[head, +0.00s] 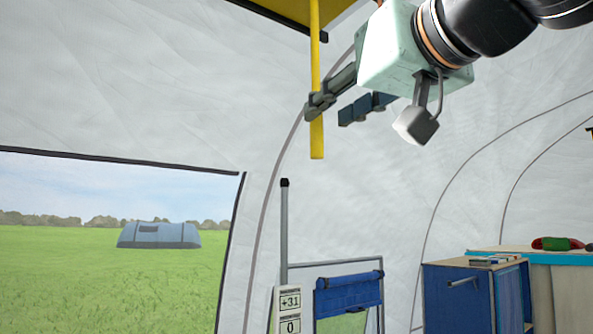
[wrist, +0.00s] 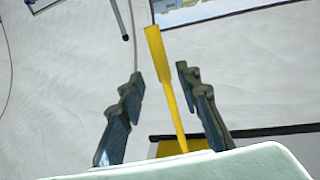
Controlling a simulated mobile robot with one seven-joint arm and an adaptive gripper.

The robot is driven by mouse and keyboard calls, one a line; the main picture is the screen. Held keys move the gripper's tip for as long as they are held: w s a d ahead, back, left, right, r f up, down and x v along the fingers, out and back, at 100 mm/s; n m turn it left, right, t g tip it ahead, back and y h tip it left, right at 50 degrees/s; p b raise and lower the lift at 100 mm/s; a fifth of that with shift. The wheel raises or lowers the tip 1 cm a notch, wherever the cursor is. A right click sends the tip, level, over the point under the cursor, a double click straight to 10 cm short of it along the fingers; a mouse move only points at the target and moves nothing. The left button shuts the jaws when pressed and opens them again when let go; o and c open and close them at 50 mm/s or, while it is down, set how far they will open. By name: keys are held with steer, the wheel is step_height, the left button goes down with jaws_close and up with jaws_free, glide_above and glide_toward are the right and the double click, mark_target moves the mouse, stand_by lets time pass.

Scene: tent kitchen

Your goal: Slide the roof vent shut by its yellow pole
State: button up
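The yellow pole (head: 316,60) hangs nearly upright from the roof, its lower end free. The yellow roof vent panel (head: 345,18) with a dark edge shows at the top of the head view, mostly cut off. My gripper (head: 342,106) is at the lower part of the pole, one finger overlapping it in the head view. In the wrist view the pole (wrist: 168,82) runs between the two fingers of my gripper (wrist: 160,80), with a gap on each side. The gripper is open. Part of the yellow panel (wrist: 168,148) shows behind the fingers.
White tent walls surround the arm, with a window (head: 100,260) at left. The air around the pole looks clear.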

steer(key=v, duration=0.7)
steer(key=shift+s, duration=0.1)
